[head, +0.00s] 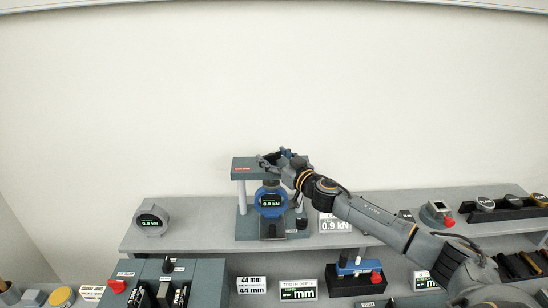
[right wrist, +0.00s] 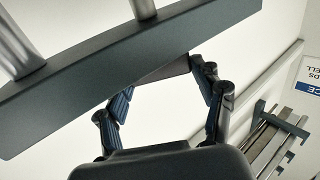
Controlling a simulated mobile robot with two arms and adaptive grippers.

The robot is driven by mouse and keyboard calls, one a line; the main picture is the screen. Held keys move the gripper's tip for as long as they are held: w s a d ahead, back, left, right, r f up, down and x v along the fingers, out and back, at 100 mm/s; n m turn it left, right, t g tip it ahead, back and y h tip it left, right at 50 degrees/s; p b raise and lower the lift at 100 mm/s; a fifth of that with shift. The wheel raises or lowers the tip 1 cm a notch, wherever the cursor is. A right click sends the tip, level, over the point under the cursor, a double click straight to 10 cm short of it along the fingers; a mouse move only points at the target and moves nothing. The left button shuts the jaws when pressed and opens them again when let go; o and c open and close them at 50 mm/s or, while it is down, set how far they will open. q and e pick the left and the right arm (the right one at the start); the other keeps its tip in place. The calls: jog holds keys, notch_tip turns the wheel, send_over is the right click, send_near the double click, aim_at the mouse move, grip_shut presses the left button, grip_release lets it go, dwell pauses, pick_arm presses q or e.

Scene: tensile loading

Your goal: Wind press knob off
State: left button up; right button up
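The press (head: 241,225) stands on the raised shelf, with a dark crosshead (head: 243,166) on light columns and a blue round gauge (head: 270,203) reading about 0.9 kN. My right gripper (head: 279,158) is at the top of the crosshead, toward its right end. In the right wrist view its two fingers (right wrist: 163,88) are spread apart, with the crosshead (right wrist: 120,72) close alongside. A small dark piece shows between the fingers; I cannot tell whether it is the press knob. A small black knob (head: 302,222) sits at the press's lower right. My left gripper is not in view.
A round grey gauge (head: 151,220) stands left on the shelf. A 0.9 kN sign (head: 336,225) is right of the press. In front are a control box (head: 205,275) with a red button (head: 118,286) and a blue device (head: 355,267). The wall above is bare.

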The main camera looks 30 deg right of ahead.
jog(key=shift+c, duration=1.1)
jog(key=shift+d+n+y, duration=0.1)
jog(key=shift+n+y, duration=0.2)
jog(key=shift+y, duration=0.1)
jog(key=shift+f+n+y, duration=0.1)
jog(key=shift+n+y, duration=0.2)
jog(key=n+y, duration=0.1)
jog(key=n+g+y, duration=0.1)
jog(key=y, duration=0.1)
jog(key=n+y, duration=0.1)
jog(key=y, duration=0.1)
jog(key=shift+w+d+r, duration=0.15)
jog(key=shift+d+r, duration=0.05)
jog(key=shift+d, duration=0.1)
jog(key=shift+n+g+y, duration=0.4)
jog(key=shift+y, duration=0.1)
jog(key=n+g+y+b, duration=0.1)
jog(key=y+b, duration=0.1)
jog(key=b, duration=0.1)
jog(key=n+g+y+b, duration=0.2)
jog(key=b, duration=0.1)
jog(key=shift+w+d+f+n+y, duration=0.2)
jog(key=shift+n+y, duration=0.1)
jog(key=shift+y, duration=0.1)
jog(key=n+g+y+b, duration=0.2)
jog(key=b, duration=0.7)
jog(key=shift+w+d, duration=0.1)
jog(key=shift+r+g+b, duration=0.2)
jog(key=shift+g+b, duration=0.4)
jog(key=shift+b, duration=0.6)
